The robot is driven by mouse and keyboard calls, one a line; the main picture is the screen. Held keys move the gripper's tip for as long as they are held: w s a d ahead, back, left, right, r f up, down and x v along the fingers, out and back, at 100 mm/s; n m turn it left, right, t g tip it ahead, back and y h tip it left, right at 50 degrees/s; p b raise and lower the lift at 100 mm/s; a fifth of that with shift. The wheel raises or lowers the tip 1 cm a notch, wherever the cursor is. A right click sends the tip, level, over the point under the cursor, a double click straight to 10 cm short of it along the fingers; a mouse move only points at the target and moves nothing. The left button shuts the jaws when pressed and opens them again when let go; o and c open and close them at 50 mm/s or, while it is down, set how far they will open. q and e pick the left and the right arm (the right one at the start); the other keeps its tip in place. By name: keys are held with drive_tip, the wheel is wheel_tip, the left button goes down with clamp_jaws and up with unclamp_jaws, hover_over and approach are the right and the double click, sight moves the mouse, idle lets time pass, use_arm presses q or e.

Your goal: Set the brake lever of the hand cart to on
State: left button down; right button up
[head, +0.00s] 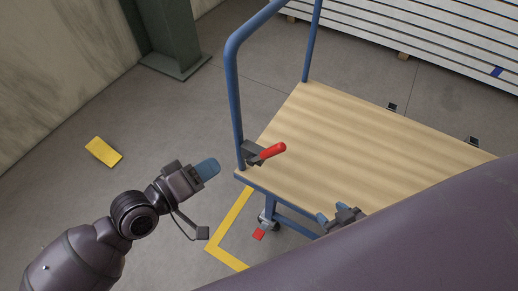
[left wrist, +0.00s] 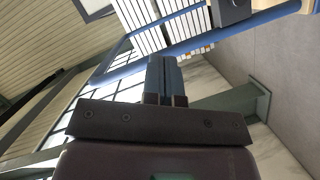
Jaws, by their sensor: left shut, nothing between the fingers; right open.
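The hand cart has a wooden deck (head: 360,150) and a blue tube handle (head: 234,90). The brake lever (head: 270,152) has a red grip and a dark bracket on the handle post, at the deck's near left corner. The grip points right and slightly up in the head view. My left gripper (head: 209,168) is shut and empty, left of the lever and apart from it. Its closed fingers (left wrist: 163,75) also show in the left wrist view. My right gripper (head: 328,220) is open near the deck's front edge, partly hidden by my arm.
A caster with a red pedal (head: 259,234) sits under the cart's near corner. Yellow tape (head: 232,220) marks the floor. A green column (head: 172,35) stands at the back left, and a white slatted stack (head: 430,40) lies behind the cart.

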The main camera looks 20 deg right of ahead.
use_arm(q)
approach(265, 155)
drive_tip(key=w+d+r, duration=0.3)
drive_tip(key=w+d, duration=0.1)
drive_tip(key=d+f, duration=0.2)
drive_tip(key=d, duration=0.1)
drive_tip(key=shift+s+d+b, duration=0.1)
drive_tip(key=shift+s+b, duration=0.25)
drive_tip(key=shift+s, duration=0.05)
